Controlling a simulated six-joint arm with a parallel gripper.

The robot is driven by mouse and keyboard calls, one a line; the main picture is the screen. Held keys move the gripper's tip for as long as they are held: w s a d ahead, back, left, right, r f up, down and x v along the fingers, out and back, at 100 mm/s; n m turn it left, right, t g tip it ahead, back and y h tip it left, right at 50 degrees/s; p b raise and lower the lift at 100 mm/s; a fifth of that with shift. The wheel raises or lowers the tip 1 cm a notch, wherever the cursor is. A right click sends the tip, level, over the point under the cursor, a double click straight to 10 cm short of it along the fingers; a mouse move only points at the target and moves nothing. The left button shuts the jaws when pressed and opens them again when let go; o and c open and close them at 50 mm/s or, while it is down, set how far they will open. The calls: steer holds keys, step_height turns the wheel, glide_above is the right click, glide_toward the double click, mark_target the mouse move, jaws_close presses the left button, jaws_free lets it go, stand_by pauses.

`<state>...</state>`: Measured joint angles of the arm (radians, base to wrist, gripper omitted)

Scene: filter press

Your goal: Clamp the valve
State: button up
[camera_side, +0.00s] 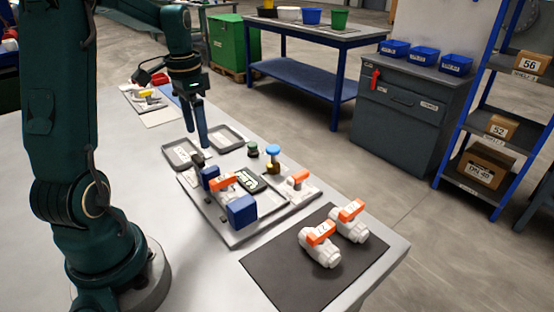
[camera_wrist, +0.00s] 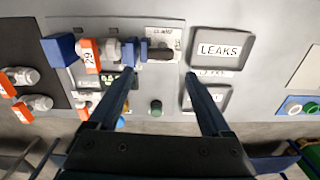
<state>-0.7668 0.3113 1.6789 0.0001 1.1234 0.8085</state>
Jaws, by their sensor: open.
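A white valve with an orange handle marked 29 (camera_wrist: 89,56) lies in the fixture on the grey test plate; its orange handle also shows in the side view (camera_side: 224,184). A large blue block (camera_side: 242,211) stands at one end of it and smaller blue jaws (camera_wrist: 135,50) at the other. I cannot tell whether the jaws touch the valve. A dark clamp handle (camera_wrist: 160,55) lies beside the jaws, by a label that seems to read CLAMP. My gripper (camera_side: 199,135) is open and empty, pointing down above the clamp end; in the wrist view its fingers (camera_wrist: 160,76) are spread around empty space.
A LEAKS tray (camera_wrist: 222,31) and a second tray (camera_wrist: 228,100) lie nearby. A green button (camera_wrist: 156,107) and a blue-topped post (camera_side: 273,151) stand close.

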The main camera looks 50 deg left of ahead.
mark_target(196, 156)
steer(key=shift+s+a+f, duration=0.2)
steer(key=shift+s+f, duration=0.05)
steer(key=shift+f, duration=0.15)
steer(key=shift+s+a+f, duration=0.2)
steer(key=shift+f, duration=2.4)
steer(key=c, duration=1.1)
steer(key=shift+n, duration=0.3)
